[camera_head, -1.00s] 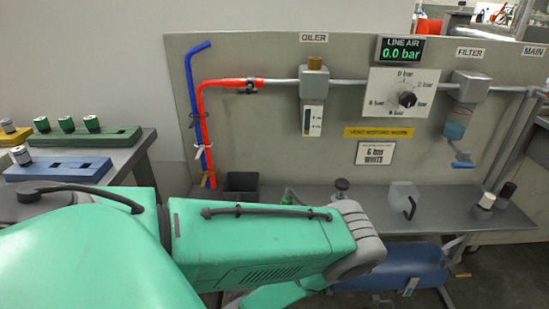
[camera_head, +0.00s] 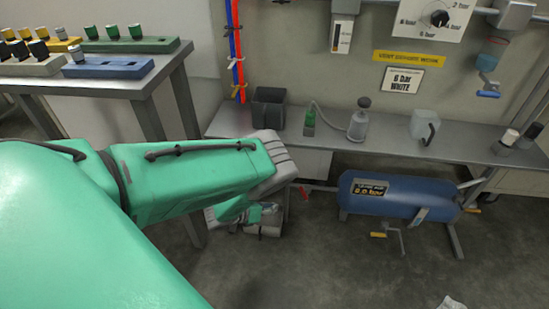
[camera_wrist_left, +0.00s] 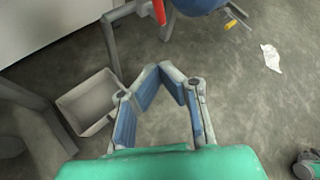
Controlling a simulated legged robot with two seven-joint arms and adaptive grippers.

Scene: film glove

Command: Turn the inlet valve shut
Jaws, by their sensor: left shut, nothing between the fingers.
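A red lever (camera_head: 303,192) sits at the left end of the blue air tank (camera_head: 385,197), below the bench; I take it for the inlet valve. Its red end also shows at the top edge of the left wrist view (camera_wrist_left: 159,12), beyond my fingertips. My left gripper (camera_wrist_left: 161,68) is shut and empty, its blue-padded fingers meeting at the tips. In the head view it is low, left of the red lever and apart from it, partly hidden by my green forearm.
The grey bench (camera_head: 460,152) overhangs the tank and holds a dark bin (camera_head: 269,108), a bottle and a jug. A yellow handle (camera_head: 378,235) hangs below the tank. A pale open box (camera_wrist_left: 88,103) stands left of my fingers. The floor right of them is mostly clear.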

